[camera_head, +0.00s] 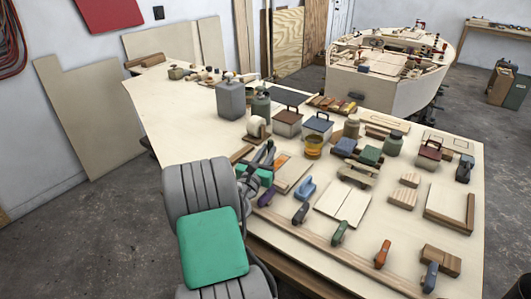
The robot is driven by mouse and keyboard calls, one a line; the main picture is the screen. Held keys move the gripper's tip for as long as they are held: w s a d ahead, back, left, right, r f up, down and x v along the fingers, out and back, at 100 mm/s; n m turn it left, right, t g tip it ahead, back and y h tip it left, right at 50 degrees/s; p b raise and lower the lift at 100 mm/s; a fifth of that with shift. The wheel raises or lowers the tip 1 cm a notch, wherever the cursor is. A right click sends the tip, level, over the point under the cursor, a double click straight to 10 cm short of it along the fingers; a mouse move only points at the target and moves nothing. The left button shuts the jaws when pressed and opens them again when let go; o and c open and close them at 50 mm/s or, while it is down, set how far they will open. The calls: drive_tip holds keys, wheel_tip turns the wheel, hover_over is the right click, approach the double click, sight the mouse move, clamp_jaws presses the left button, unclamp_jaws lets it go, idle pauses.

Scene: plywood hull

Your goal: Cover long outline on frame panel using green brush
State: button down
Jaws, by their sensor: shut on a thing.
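My gripper (270,160) is small in view over the left part of the workbench, beyond my grey arm. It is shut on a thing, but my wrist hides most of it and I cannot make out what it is. A flat pale panel (293,178) lies just right of the gripper, with an orange patch (282,160) beside the jaws. I cannot tell whether this is the frame panel, and no long outline can be made out on it. A green-handled tool (338,232) lies at the bench's front strip; I cannot tell if it is a brush.
The plywood workbench (185,110) holds grey canisters (231,100), lidded boxes (287,121), an amber jar (313,146) and a blue tool (305,189). Several coloured handles line its front strip. A panel with drawn outlines (447,142) lies at the right. A boat hull (390,92) stands behind.

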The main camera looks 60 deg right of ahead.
drive_tip(key=shift+s+d+f+p, duration=0.1)
drive_tip(key=shift+s+d+p, duration=0.1)
drive_tip(key=shift+d+p, duration=0.75)
drive_tip(key=shift+s+d+p, duration=0.2)
drive_tip(key=shift+d+p, duration=0.2)
drive_tip(key=shift+d, duration=1.05)
drive_tip(key=shift+s+d+p, duration=0.15)
drive_tip(key=shift+d+p, duration=0.5)
drive_tip(key=shift+d, duration=0.35)
drive_tip(key=shift+s+d+p, duration=0.15)
drive_tip(key=shift+d+p, duration=0.45)
drive_tip(key=shift+d, duration=0.4)
drive_tip(key=shift+w+a, duration=0.15)
drive_tip(key=shift+a, duration=0.35)
drive_tip(key=shift+w+a+b, duration=0.2)
drive_tip(key=shift+a+b, duration=0.3)
drive_tip(key=shift+a, duration=1.05)
drive_tip(key=shift+w+a+b, duration=0.25)
drive_tip(key=shift+a+b, duration=0.2)
drive_tip(key=shift+a, duration=1.05)
drive_tip(key=shift+w+a+b, duration=0.2)
drive_tip(key=shift+a+b, duration=0.3)
drive_tip(key=shift+a, duration=1.05)
wheel_tip(320, 180, up, 6)
drive_tip(key=p, duration=0.6)
